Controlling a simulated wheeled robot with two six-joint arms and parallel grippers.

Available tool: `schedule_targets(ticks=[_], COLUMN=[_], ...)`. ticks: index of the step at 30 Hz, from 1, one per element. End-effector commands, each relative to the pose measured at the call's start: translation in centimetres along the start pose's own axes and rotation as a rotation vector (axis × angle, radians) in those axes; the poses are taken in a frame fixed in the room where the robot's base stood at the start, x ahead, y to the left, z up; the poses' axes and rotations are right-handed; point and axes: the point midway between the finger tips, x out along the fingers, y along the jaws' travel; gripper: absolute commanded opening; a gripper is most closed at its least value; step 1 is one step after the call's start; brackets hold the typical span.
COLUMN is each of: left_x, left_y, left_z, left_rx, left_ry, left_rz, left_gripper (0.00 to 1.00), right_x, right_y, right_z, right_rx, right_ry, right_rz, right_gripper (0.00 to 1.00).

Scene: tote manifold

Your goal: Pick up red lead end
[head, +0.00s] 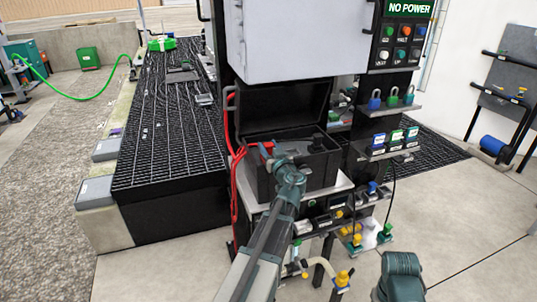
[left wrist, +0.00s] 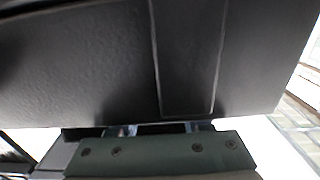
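A red lead (head: 235,190) hangs in loops down the left side of an open black case (head: 323,165). A bit of red also shows at the case's left rim near my gripper; I cannot tell whether it is the lead's end. My left gripper (head: 268,150) is at the front left of the case, over its rim. In the left wrist view its fingers (left wrist: 160,128) stand apart, with their tips hidden behind a black surface (left wrist: 80,65) that fills most of the picture. I see nothing held between them.
The case's raised lid (head: 285,105) stands behind the gripper, under a grey cabinet (head: 280,40). Shelves with padlocks (head: 392,98) and coloured connectors (head: 395,140) are on the right. A black grating platform (head: 165,150) lies left. Hoses and valves (head: 340,280) sit low in front.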

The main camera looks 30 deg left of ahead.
Motion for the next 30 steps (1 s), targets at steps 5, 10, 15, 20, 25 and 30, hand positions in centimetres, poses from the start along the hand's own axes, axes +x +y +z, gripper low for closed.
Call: schedule_targets(ticks=[5,10,15,20,25,30], left_x=[0.0,0.0,0.0,0.0,0.0,-0.1], left_y=[0.0,0.0,0.0,0.0,0.1,0.1], left_z=[0.0,0.0,0.0,-0.1,-0.5,-1.3], left_rx=[0.0,0.0,0.0,0.0,0.0,0.0], left_ry=[0.0,0.0,0.0,0.0,0.0,0.0], left_rz=[0.0,0.0,0.0,0.0,0.0,0.0], left_gripper=[0.14,0.0,0.0,0.0,0.0,0.0], right_x=[0.0,0.0,0.0,-0.1,-0.5,-1.3], right_y=[0.0,0.0,0.0,0.0,0.0,0.1], right_z=[0.0,0.0,0.0,0.0,0.0,0.1], right_rx=[0.0,0.0,0.0,0.0,0.0,0.0], right_ry=[0.0,0.0,0.0,0.0,0.0,0.0], right_rz=[0.0,0.0,0.0,0.0,0.0,0.0], right_gripper=[0.5,0.5,0.5,0.5,0.5,0.5])
